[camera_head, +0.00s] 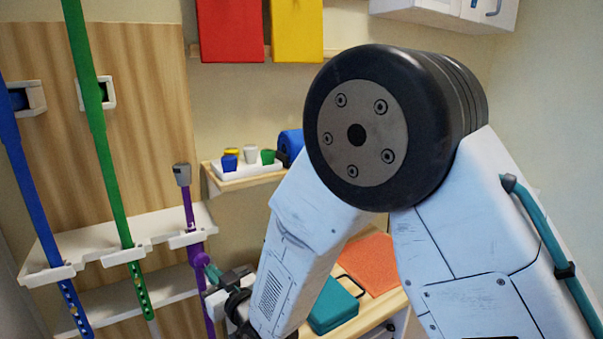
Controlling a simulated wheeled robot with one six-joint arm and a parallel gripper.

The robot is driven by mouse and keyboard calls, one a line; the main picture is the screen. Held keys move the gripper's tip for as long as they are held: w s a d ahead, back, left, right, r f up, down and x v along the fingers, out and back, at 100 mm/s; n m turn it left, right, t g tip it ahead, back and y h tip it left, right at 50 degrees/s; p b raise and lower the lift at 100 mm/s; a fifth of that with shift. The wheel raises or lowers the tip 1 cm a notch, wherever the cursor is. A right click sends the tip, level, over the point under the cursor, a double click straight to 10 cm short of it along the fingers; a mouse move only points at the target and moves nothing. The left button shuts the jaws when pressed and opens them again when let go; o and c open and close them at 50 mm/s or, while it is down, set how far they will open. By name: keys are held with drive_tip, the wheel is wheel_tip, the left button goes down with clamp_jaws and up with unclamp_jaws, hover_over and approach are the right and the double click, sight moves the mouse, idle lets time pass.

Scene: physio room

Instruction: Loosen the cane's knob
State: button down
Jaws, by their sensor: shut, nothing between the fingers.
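A purple cane (188,212) stands upright in the white slotted rack at the lower left, with a grey piece at its top. A round purple knob (197,257) shows on its shaft just below the rack. My gripper (216,289) is at the lower middle, just right of the cane and slightly below the knob. It is shut, with nothing seen between its fingers. The fingertips are small and partly hidden by my own arm, so I cannot tell whether they touch the cane.
A green pole (107,150) and a blue pole (38,200) stand left of the cane in the rack (160,222). A small shelf (240,183) holds a tray of coloured cups. A teal case (333,306) and an orange mat (372,262) lie on a wooden top.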

drive_tip(key=shift+r, duration=0.15)
drive_tip(key=shift+f+v, duration=0.2)
drive_tip(key=shift+v, duration=1.3)
drive_tip(key=shift+f+v, duration=0.2)
drive_tip(key=shift+v, duration=1.25)
drive_tip(key=shift+w+d, duration=0.1)
drive_tip(key=shift+d, duration=0.1)
